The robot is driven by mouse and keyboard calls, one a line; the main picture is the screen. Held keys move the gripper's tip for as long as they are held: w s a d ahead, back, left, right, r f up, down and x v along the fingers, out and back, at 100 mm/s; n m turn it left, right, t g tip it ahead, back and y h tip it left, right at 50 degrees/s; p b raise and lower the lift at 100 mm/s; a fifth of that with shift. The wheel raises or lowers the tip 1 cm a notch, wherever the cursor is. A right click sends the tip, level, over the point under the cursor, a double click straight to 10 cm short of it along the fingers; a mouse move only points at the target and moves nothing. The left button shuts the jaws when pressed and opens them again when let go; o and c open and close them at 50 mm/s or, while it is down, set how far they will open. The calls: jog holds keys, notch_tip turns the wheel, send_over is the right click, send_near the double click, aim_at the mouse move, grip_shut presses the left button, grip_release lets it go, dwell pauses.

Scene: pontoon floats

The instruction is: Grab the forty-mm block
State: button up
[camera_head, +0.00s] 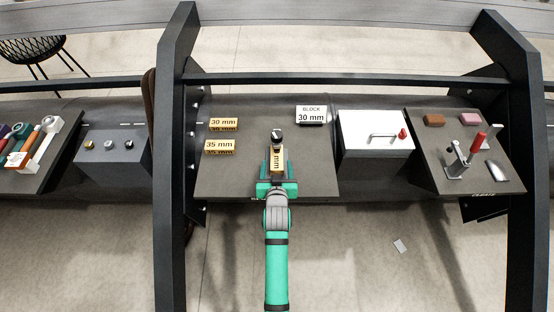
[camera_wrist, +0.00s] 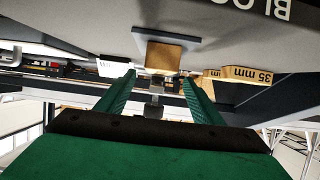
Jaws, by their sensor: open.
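A gold block (camera_head: 277,160) stands on the dark tabletop, right at the tip of my gripper (camera_head: 277,176). Its label shows only "mm"; the number is hidden, so I cannot read its size. In the wrist view a tan block face (camera_wrist: 172,55) lies just beyond and between the spread fingertips of my gripper (camera_wrist: 159,80). The jaws are open; I cannot tell whether either finger touches the block. To the left lie a gold 30 mm block (camera_head: 223,123) and a gold 35 mm block (camera_head: 219,146); the latter shows in the wrist view (camera_wrist: 240,75).
A small black and silver piece (camera_head: 276,138) stands just behind the gold block. A white box with a handle (camera_head: 375,130) is to the right. Dark frame posts (camera_head: 175,150) flank the bench.

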aim_at(276, 157)
jog(key=shift+w+f, duration=0.2)
jog(key=shift+w, duration=0.35)
jog(key=shift+a, duration=0.25)
jog(key=shift+w+a+f, duration=0.1)
jog(key=shift+w+f, duration=0.05)
jog(key=shift+w, duration=0.15)
jog(key=w, duration=0.1)
jog(key=w+d+f, duration=0.1)
jog(key=w, duration=0.1)
jog(key=shift+d, duration=0.1)
jog(key=shift+w+f, duration=0.35)
jog(key=shift+w, duration=0.2)
jog(key=shift+a, duration=0.2)
jog(key=shift+c, duration=0.2)
jog(key=c, duration=1.1)
jog(key=shift+w+a, duration=0.1)
jog(key=shift+c, duration=0.3)
